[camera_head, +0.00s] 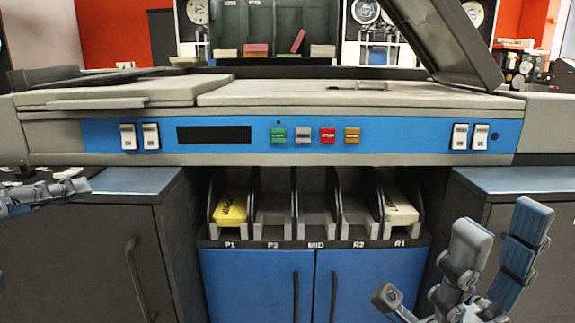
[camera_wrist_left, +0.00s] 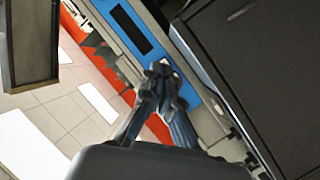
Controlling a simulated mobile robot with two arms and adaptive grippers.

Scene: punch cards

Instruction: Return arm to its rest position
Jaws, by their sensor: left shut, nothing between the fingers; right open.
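My left gripper (camera_head: 78,182) shows at the left edge in the head view, in front of the left side of the machine and apart from it. In the left wrist view, its fingers (camera_wrist_left: 160,78) are closed together with nothing between them. My right gripper (camera_head: 490,235) is at the lower right in the head view, with fingers spread, open and empty. It is in front of the right cabinet. A yellow card stack (camera_head: 231,207) lies in the P1 pocket, and a cream card stack (camera_head: 400,207) lies in the R1 pocket.
The blue control panel (camera_head: 370,140) has coloured buttons. P2, MID and R2 pockets look empty. A raised dark lid (camera_head: 440,45) leans over the machine's right side. Grey cabinets stand at left (camera_head: 100,250) and right (camera_head: 520,185). Coloured card stacks (camera_head: 257,50) sit in slots behind.

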